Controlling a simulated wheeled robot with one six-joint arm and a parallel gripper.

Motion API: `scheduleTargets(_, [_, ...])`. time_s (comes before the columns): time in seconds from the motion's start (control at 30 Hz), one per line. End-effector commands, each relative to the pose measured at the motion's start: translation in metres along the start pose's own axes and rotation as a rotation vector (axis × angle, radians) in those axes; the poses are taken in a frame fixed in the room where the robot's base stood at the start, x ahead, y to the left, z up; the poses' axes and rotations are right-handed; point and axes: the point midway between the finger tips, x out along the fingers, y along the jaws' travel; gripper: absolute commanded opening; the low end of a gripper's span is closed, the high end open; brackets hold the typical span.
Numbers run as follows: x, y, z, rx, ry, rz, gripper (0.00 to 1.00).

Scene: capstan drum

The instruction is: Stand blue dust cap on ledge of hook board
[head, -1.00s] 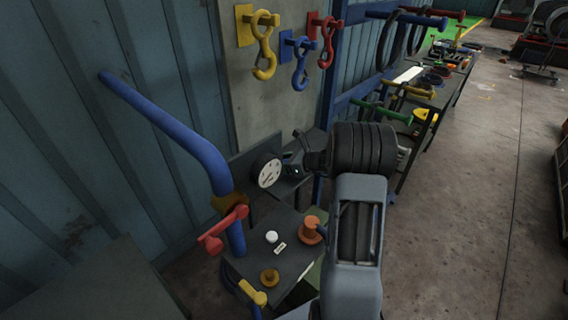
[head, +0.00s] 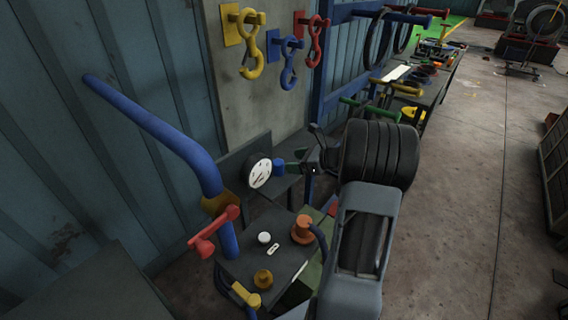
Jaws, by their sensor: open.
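The blue dust cap (head: 279,167) is a small blue cylinder just right of the white-faced gauge, at the dark ledge (head: 288,186) below the hook board (head: 248,100). It looks upright, but its base is too small to make out clearly. My gripper (head: 292,167) is open, its fingers pointing left at the cap from the right side. I cannot tell whether the fingers still touch the cap or stand around it. The hook board is a grey panel carrying a yellow, a blue and a red hook.
The white-faced gauge (head: 259,172) is close left of the cap. A low dark table (head: 247,262) holds an orange spool (head: 302,229), a white knob (head: 264,238) and a brass knob (head: 263,277). Open floor lies right.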

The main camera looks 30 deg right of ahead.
Motion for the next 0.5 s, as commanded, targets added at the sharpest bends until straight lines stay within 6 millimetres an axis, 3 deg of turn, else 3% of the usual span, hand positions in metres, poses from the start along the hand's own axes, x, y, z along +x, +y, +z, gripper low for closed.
scheduleTargets(0.2, [-0.025, 0.000, -0.001, 0.001, 0.001, -0.002, 0.70])
scheduleTargets(0.5, [-0.033, 0.000, 0.000, 0.001, 0.000, 0.001, 0.70])
